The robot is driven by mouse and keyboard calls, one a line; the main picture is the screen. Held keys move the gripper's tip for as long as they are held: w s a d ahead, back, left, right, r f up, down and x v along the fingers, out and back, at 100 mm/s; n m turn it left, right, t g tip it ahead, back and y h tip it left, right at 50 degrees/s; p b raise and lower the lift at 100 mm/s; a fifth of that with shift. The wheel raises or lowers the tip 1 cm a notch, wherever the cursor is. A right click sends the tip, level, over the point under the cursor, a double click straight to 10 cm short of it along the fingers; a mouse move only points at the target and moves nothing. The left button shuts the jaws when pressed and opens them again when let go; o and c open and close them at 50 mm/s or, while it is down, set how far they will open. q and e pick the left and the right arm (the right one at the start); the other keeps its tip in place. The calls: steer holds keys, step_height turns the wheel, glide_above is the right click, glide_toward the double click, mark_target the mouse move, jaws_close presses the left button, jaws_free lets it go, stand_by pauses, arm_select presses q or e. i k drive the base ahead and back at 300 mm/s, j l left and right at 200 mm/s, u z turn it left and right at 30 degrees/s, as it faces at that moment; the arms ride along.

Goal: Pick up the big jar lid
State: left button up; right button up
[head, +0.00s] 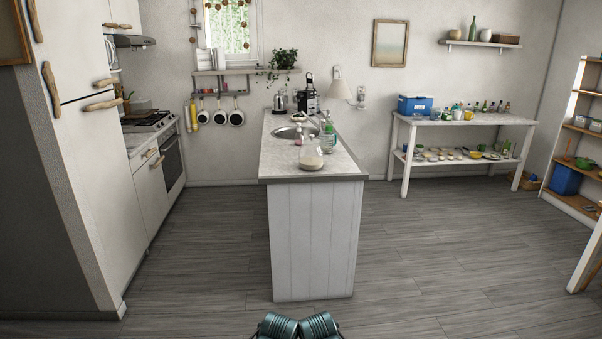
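I cannot make out for certain which thing is the big jar lid. Several small round, flat, pale things that may be lids (430,155) lie on the lower shelf of the white table at the right; they are too small to tell apart. A squat pale jar or pot (311,159) stands near the front end of the island top; whether it has a loose lid is not clear. Neither of my grippers is in view. Only teal parts of my own body show at the bottom edge, far from all of these.
The kitchen island (312,235) stands straight ahead, with a sink (292,132) and a green bottle (329,135) on top. A white table (468,119) at the right carries a blue cooler (415,105) and bottles. Open floor (430,260) lies right of the island; a fridge (95,190) stands left.

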mark_target(311, 140)
steer(key=i, duration=3.05)
